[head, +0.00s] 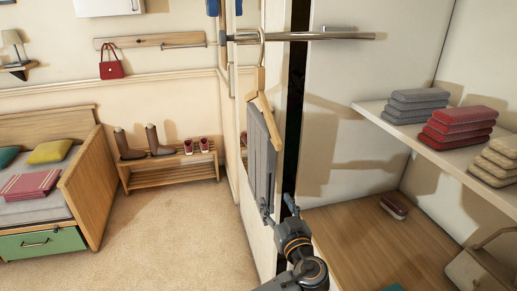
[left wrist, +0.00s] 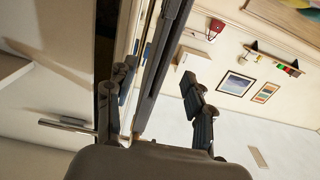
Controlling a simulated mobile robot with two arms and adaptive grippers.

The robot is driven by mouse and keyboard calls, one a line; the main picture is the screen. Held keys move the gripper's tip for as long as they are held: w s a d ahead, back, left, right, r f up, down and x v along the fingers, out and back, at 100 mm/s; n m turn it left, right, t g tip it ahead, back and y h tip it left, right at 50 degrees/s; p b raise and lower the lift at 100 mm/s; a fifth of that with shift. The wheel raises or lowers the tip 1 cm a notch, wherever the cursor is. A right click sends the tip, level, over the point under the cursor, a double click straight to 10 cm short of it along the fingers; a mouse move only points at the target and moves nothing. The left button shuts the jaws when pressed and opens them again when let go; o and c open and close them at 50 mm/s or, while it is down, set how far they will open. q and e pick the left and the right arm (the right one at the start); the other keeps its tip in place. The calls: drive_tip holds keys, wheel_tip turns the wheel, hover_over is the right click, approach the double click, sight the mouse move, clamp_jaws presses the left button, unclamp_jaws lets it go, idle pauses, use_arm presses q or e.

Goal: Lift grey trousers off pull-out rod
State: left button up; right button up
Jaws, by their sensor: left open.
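The grey trousers (head: 262,155) hang folded over a wooden hanger (head: 261,82). The hanger's hook is on the metal pull-out rod (head: 310,36) at the top of the head view. My left gripper (head: 279,203) is open at the lower end of the trousers, its fingers spread to either side. In the left wrist view the trousers show as a long grey strip (left wrist: 164,60) between the open fingers of the left gripper (left wrist: 160,78), nearer the left finger. I cannot tell whether a finger touches the cloth. My right gripper is in neither view.
A white shelf (head: 432,142) with folded grey, red and beige stacks is at the right, above a wooden wardrobe floor (head: 350,235). A shoe bench (head: 170,170) and a bed (head: 90,190) stand at the left. The carpet (head: 185,235) between is clear.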

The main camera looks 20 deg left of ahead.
sight(275, 197)
use_arm(q)
drive_tip(key=p+x, duration=0.1)
drive_tip(key=x, duration=0.3)
drive_tip(key=shift+w, duration=0.2)
drive_tip(key=shift+w+a, duration=0.1)
drive_tip(key=shift+w, duration=0.05)
drive_tip(key=shift+w+a+r+p, duration=0.15)
drive_tip(key=shift+w+a+p, duration=0.05)
drive_tip(key=shift+p, duration=0.1)
drive_tip(key=p+x, duration=0.2)
drive_tip(key=x, duration=0.2)
drive_tip(key=shift+a+r+p, duration=0.15)
drive_tip(key=shift+a+p, duration=0.15)
drive_tip(key=shift+w+a, duration=0.1)
drive_tip(key=shift+w, duration=0.05)
clamp_jaws()
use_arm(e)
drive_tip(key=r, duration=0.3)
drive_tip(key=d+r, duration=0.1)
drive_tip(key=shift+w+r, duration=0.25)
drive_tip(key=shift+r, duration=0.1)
